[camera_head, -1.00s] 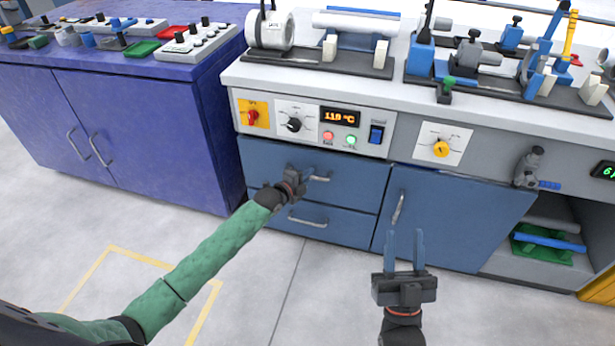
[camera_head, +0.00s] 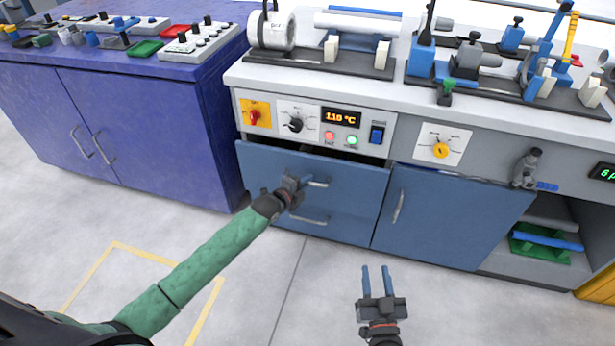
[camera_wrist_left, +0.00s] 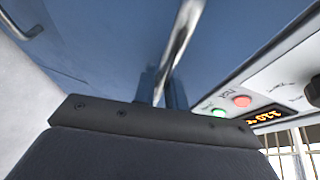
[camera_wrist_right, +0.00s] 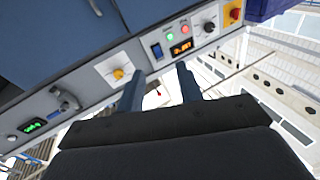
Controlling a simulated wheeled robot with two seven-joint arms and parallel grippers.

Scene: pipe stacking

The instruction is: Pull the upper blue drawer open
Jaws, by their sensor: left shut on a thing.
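The upper blue drawer (camera_head: 350,188) is under the control panel in the head view and stands partly out, with a dark gap along its top edge. Its metal handle (camera_head: 318,183) is at my left gripper (camera_head: 298,184), which is shut on it. In the left wrist view the handle (camera_wrist_left: 181,40) runs between the fingers (camera_wrist_left: 160,88). The lower drawer's handle (camera_head: 308,219) shows below; most of that drawer's front is covered by the upper one. My right gripper (camera_head: 377,282) is open and empty in front of the cabinet; its fingers also show apart in the right wrist view (camera_wrist_right: 160,90).
A blue cabinet door (camera_head: 450,220) is right of the drawers. A control panel (camera_head: 315,122) with a temperature display sits above them. A purple cabinet (camera_head: 150,130) stands at left. An open shelf (camera_head: 545,240) is at right. The floor in front is clear.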

